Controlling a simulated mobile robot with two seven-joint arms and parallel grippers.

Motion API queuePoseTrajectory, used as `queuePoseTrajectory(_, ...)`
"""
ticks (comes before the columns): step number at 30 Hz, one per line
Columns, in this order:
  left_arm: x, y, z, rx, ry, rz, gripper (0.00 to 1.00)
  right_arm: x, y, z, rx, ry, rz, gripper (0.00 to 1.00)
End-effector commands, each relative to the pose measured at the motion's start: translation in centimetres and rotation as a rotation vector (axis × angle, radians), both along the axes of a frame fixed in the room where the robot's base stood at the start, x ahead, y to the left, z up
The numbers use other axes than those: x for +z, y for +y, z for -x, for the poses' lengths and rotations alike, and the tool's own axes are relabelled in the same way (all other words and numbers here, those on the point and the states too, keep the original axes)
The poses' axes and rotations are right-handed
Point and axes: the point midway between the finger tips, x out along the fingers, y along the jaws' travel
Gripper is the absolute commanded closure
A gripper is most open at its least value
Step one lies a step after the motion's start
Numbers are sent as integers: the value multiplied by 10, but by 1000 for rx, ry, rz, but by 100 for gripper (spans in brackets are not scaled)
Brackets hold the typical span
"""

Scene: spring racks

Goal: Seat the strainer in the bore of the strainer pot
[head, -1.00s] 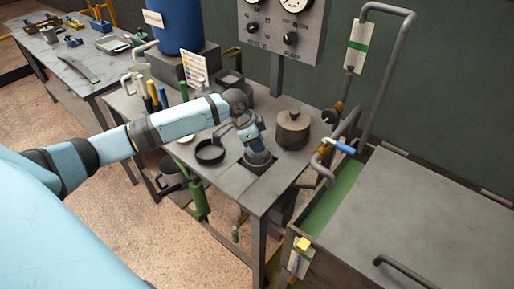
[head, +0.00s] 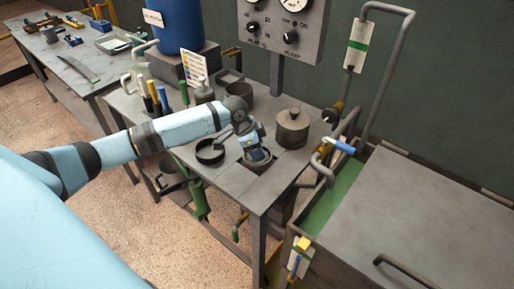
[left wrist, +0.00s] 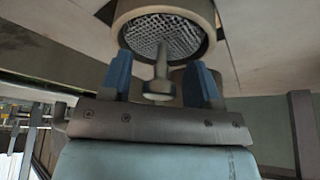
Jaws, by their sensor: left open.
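The strainer pot (head: 262,169) is the short, round pot at the front of the grey table, below my left gripper. In the left wrist view its tan rim (left wrist: 209,50) surrounds the strainer's mesh (left wrist: 184,42). The strainer has a short stem ending in a round knob (left wrist: 159,88). The mesh lies inside the rim; I cannot tell how deep or how level. My left gripper (head: 257,154) also shows in the left wrist view (left wrist: 160,80). Its blue fingers are open, one each side of the knob, with gaps. In the head view the gripper hides most of the strainer. My right gripper is out of view.
A lidded pot (head: 292,129) stands right of the strainer pot, and a black round pan (head: 210,152) stands left. Mugs (head: 240,95) and upright coloured handles (head: 154,97) are further back. A gauge panel (head: 284,32) and bent pipes (head: 379,90) rise behind and right.

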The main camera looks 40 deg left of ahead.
Motion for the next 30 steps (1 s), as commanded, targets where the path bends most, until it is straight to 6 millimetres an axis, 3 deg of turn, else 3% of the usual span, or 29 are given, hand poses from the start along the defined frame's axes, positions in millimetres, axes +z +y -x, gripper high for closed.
queuePoseTrajectory(18,101,33,26,0,-3,-1,44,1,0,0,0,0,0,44)
queuePoseTrajectory(30,111,35,29,0,-1,1,44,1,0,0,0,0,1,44)
